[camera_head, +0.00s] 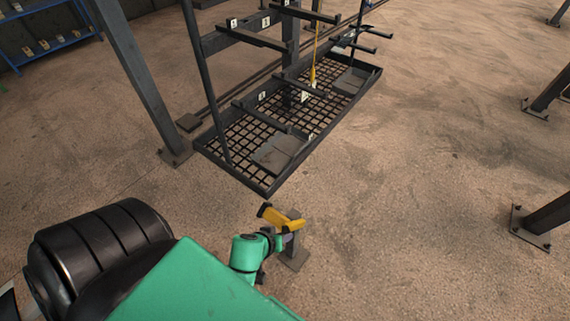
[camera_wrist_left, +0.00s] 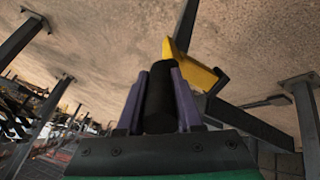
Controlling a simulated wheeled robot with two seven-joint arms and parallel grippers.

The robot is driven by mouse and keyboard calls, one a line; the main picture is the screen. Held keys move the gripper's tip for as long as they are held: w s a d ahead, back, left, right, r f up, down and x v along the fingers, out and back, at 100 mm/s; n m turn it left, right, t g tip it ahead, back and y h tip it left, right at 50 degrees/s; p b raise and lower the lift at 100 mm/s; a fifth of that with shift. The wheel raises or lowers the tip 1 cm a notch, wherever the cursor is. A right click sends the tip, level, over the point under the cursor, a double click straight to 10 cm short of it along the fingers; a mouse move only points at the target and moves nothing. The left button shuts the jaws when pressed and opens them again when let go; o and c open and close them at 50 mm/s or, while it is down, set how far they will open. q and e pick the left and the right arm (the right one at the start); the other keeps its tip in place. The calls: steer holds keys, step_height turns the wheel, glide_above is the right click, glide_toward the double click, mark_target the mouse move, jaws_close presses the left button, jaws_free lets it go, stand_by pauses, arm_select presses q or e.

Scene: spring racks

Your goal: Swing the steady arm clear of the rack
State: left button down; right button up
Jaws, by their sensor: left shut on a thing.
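The steady arm (camera_head: 281,218) appears as a yellow piece on top of a short grey post (camera_head: 296,256), just below the rack's near corner in the head view. The rack (camera_head: 267,190) is a dark frame with a mesh floor and upright bars. My left gripper (camera_head: 284,241) is at the steady arm. In the left wrist view its purple fingers (camera_wrist_left: 160,97) are shut on a black round handle (camera_wrist_left: 159,84), with the yellow part of the steady arm (camera_wrist_left: 196,72) just beyond. In the head view the handle is mostly hidden. My right gripper is out of view.
A grey column (camera_head: 137,75) stands left of the rack. Other posts with base plates (camera_head: 531,225) stand at the right edge. A blue shelf (camera_head: 52,42) is at the far left. The floor right of the rack (camera_head: 420,150) is clear.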

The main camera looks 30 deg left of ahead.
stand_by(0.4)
arm_select(q)
steer(key=c, duration=0.6)
jaws_free()
steer(key=shift+p+v, duration=1.75)
steer(key=shift+v, duration=5.55)
